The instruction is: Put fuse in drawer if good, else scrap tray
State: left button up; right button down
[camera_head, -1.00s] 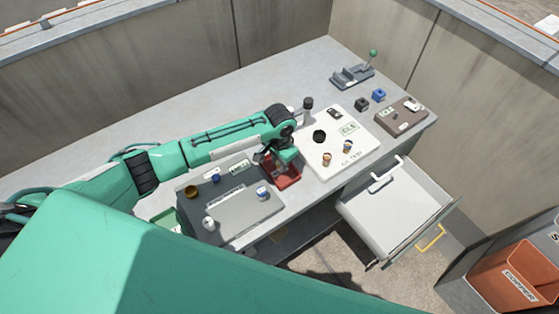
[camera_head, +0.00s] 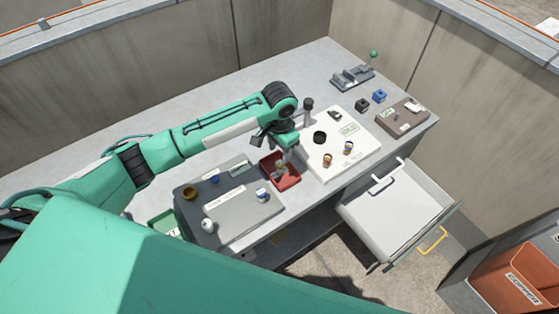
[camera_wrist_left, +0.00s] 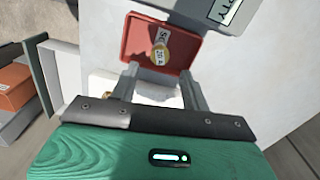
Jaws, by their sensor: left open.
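The red scrap tray (camera_head: 291,181) stands on the bench near its front edge. A fuse with a brass end lies inside it; it shows best in the left wrist view (camera_wrist_left: 160,50), where the fuse partly covers the tray's label. My left gripper (camera_head: 287,151) is over the tray, open and empty, with its fingers (camera_wrist_left: 158,80) apart on either side of the view toward the fuse. The drawer (camera_head: 390,220) is pulled out at the right of the bench, and its floor looks bare. My right gripper is not in view.
A white board (camera_head: 335,165) right of the tray carries a black round part (camera_head: 320,137) and two small cylinders (camera_head: 327,160). A grey panel (camera_head: 240,212) with several small parts lies to the left. An orange bin (camera_head: 515,275) stands lower right.

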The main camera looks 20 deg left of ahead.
aim_at(279, 164)
pick_arm(q)
notch_tip(279, 164, up, 5)
jog(key=shift+b, duration=0.3)
jog(key=shift+f, duration=0.1)
dwell(0.3)
